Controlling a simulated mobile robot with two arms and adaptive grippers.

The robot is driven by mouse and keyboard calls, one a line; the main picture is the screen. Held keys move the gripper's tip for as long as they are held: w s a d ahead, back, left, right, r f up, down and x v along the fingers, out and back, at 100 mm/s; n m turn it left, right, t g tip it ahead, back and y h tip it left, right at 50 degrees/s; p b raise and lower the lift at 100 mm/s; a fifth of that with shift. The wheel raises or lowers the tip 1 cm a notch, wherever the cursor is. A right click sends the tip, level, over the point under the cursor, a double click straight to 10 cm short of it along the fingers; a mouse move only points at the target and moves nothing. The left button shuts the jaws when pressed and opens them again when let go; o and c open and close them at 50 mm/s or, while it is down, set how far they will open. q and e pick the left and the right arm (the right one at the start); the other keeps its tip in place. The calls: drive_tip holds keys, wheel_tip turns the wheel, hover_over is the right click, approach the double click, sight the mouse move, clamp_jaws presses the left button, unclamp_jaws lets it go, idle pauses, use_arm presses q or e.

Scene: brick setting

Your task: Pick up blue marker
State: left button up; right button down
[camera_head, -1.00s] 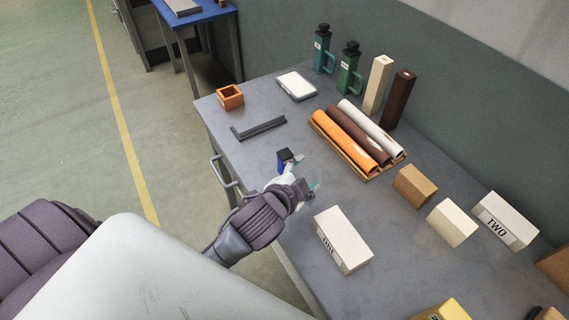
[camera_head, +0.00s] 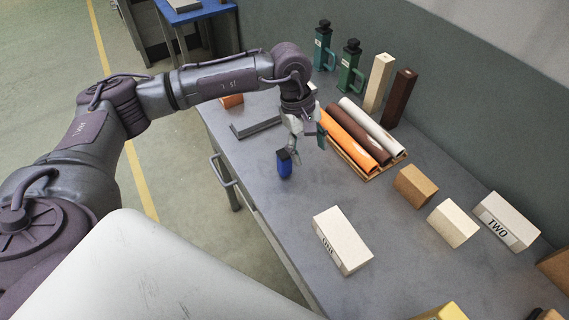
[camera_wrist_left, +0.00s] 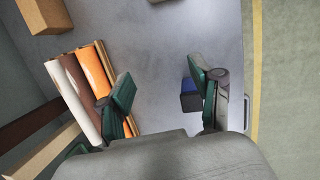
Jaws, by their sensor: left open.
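The blue marker (camera_head: 285,168), with a black top, stands upright on the grey table near its left edge. My left gripper (camera_head: 309,146) points down just behind and to the right of the marker, fingers apart and empty. My right gripper is not in view.
A rack of orange, brown and white rolls (camera_head: 358,135) lies right of the gripper. A grey angle bar (camera_head: 256,128) lies to its left. A white block (camera_head: 342,240) stands nearer me. Green bottles (camera_head: 350,68) and tall blocks (camera_head: 377,84) stand at the back. The table's middle is bare.

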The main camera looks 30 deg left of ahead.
sight(283, 154)
use_arm(q)
drive_tip(key=a+y, duration=0.1)
drive_tip(key=a, duration=0.1)
drive_tip(key=a+y, duration=0.1)
drive_tip(key=a, duration=0.2)
drive_tip(key=w+a+r+y, duration=0.1)
drive_tip(key=a, duration=0.1)
drive_tip(key=shift+a, duration=0.25)
wheel_tip(283, 154, down, 7)
drive_tip(key=shift+d+f+p, duration=0.1)
drive_tip(key=shift+p, duration=0.8)
drive_tip(key=f, duration=0.1)
drive_tip(key=f+p, duration=0.1)
drive_tip(key=f, duration=0.1)
drive_tip(key=f+p, duration=0.1)
drive_tip(key=f, duration=0.1)
drive_tip(key=shift+w+d+f, duration=0.1)
drive_tip(key=shift+w+f, duration=0.05)
drive_tip(key=shift+w, duration=0.2)
drive_tip(key=shift+f, duration=0.4)
drive_tip(key=shift+c, duration=0.3)
drive_tip(key=shift+c, duration=1.3)
clamp_jaws()
